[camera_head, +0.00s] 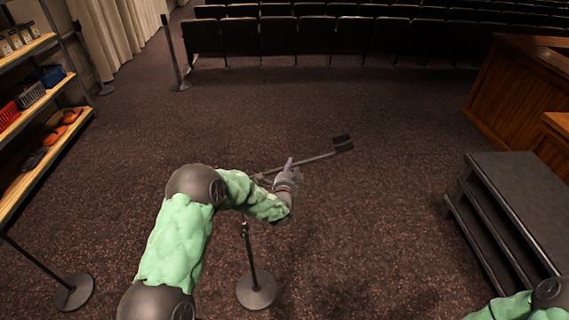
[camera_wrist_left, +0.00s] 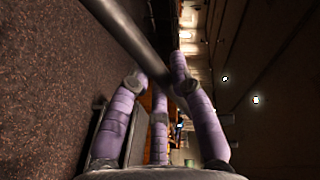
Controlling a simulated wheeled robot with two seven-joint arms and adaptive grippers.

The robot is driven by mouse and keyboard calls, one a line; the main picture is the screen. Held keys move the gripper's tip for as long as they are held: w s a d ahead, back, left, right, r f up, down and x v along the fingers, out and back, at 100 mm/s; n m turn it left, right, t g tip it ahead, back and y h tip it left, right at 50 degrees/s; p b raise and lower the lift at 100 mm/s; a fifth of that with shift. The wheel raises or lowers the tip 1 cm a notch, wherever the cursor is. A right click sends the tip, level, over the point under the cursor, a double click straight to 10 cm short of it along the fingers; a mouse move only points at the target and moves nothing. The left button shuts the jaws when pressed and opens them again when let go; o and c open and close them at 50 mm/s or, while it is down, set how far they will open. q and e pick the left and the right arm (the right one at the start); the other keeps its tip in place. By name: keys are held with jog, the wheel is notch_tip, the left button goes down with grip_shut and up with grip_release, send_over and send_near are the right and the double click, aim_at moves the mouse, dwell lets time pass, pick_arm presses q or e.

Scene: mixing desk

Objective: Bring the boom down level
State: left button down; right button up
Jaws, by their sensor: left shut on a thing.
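The boom (camera_head: 320,158) is a dark bar on a stand. It slopes slightly up toward the right, with a black block-like end (camera_head: 342,143). Its stand has a thin post and a round base (camera_head: 256,290) on the carpet. My left gripper (camera_head: 289,170) is shut on the boom, partway along it, and hides part of it. In the left wrist view the boom (camera_wrist_left: 130,35) runs diagonally between the purple-grey fingers (camera_wrist_left: 165,85). My right gripper is outside the view; only part of the right arm shows at the lower right corner.
Dark steps (camera_head: 515,205) stand at the right, near wooden panelling (camera_head: 520,90). A shelf unit (camera_head: 35,125) with baskets is at the left. A post with a round base (camera_head: 74,291) stands at the lower left. Seat rows (camera_head: 300,35) line the back. Carpet beyond the boom is clear.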

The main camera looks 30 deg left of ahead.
pick_arm(q)
notch_tip(320, 180, down, 7)
jog(key=m+g+b, duration=0.1)
jog(key=m, duration=0.2)
jog(key=shift+w+d+y+b, duration=0.25)
jog(key=shift+d+y+b, duration=0.05)
jog(key=shift+d, duration=0.15)
jog(key=c, duration=1.1)
grip_release()
jog(key=shift+r, duration=0.1)
jog(key=shift+s, duration=0.1)
jog(key=v, duration=1.2)
